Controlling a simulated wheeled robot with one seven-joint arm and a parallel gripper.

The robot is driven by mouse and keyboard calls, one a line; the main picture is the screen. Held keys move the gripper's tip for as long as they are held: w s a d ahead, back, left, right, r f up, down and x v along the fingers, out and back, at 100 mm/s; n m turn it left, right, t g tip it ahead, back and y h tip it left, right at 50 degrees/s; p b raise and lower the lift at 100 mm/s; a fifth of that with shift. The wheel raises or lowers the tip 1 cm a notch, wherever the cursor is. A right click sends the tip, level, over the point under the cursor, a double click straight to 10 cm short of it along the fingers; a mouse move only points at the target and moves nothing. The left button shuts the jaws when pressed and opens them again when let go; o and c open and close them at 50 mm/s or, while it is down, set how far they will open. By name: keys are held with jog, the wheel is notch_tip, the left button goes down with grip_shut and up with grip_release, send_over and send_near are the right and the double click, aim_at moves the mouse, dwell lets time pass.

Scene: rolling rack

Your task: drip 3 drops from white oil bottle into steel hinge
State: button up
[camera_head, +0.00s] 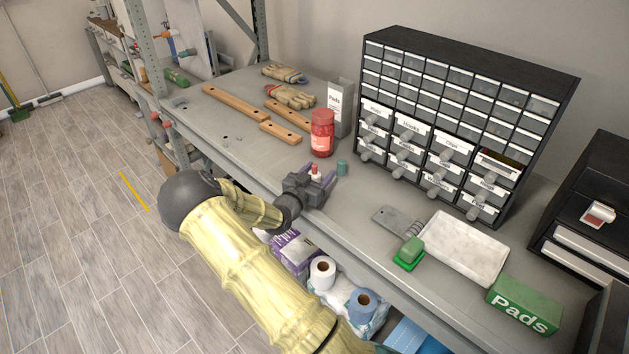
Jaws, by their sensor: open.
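A small white bottle with a red top (315,171) stands upright on the workbench, its lower part hidden by my gripper. My gripper (318,177) is open. A flat grey steel hinge (390,219) lies on the bench to the right, near the front edge. Its ribbed knuckle end is beside a green block.
The green block on a green base (408,253), a white tray (465,247) and a green Pads box (524,305) are at the right. A red jar (322,133) and a teal cylinder (342,168) stand near the bottle. A drawer cabinet (447,128) stands behind.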

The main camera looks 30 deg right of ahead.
jog(key=c, duration=1.1)
jog(key=shift+o, duration=0.2)
notch_tip(320, 180, up, 10)
jog(key=b, duration=0.2)
dwell(0.6)
